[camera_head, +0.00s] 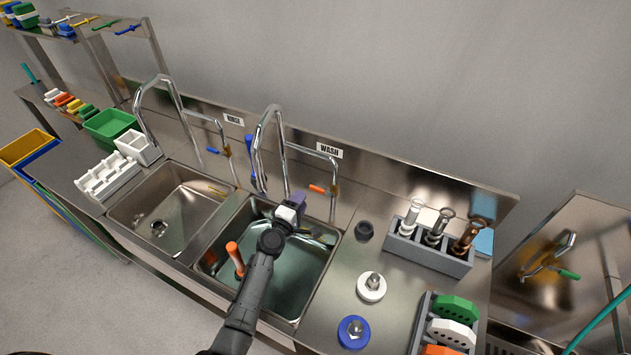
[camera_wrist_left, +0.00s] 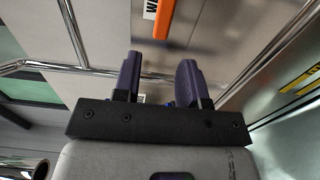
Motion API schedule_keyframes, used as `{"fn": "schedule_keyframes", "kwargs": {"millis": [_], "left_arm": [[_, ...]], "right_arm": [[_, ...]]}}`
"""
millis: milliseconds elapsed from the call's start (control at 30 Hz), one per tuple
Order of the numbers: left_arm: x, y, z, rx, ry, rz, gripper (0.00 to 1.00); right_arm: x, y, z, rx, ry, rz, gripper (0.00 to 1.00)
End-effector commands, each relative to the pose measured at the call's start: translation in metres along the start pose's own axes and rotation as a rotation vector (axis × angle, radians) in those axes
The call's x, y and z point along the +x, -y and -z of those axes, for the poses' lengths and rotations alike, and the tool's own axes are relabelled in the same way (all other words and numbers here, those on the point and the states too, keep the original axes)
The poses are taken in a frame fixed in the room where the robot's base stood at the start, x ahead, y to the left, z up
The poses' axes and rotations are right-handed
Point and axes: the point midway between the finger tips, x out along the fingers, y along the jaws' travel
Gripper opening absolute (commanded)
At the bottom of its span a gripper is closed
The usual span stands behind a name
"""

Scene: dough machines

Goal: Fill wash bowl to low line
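The wash bowl (camera_head: 326,236) is the right basin, below the WASH sign (camera_head: 329,150). Its inside looks greenish, as if it holds water; I cannot make out a level or a low line. An orange-handled stick (camera_head: 235,258) stands in its left part. The wash tap (camera_head: 262,140) arches over the bowl, and an orange lever (camera_head: 318,188) sits to its right. My left gripper (camera_head: 299,199) is over the bowl's back edge, left of and a little below the lever. In the left wrist view its purple fingers (camera_wrist_left: 158,76) are apart and empty, with the orange lever (camera_wrist_left: 175,18) beyond them. My right gripper is out of view.
The rinse bowl (camera_head: 150,205) with its own tap (camera_head: 160,85) is to the left. A blue-handled tool (camera_head: 250,150) hangs behind the wash tap.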

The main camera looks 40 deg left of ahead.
Motion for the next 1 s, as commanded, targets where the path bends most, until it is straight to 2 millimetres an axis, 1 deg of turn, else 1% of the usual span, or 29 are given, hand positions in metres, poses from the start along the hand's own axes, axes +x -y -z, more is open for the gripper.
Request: {"fn": "schedule_keyframes", "kwargs": {"millis": [33, 633, 1000], "left_arm": [[0.005, 0.000, 0.000, 0.000, 0.000, -0.002, 0.38], [0.051, 0.000, 0.000, 0.000, 0.000, -0.002, 0.38], [0.055, 0.000, 0.000, 0.002, 0.000, 0.000, 0.38]], "right_arm": [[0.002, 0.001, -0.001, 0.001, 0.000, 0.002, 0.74], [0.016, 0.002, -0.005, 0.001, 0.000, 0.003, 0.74], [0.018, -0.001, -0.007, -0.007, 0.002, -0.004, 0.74]]}}
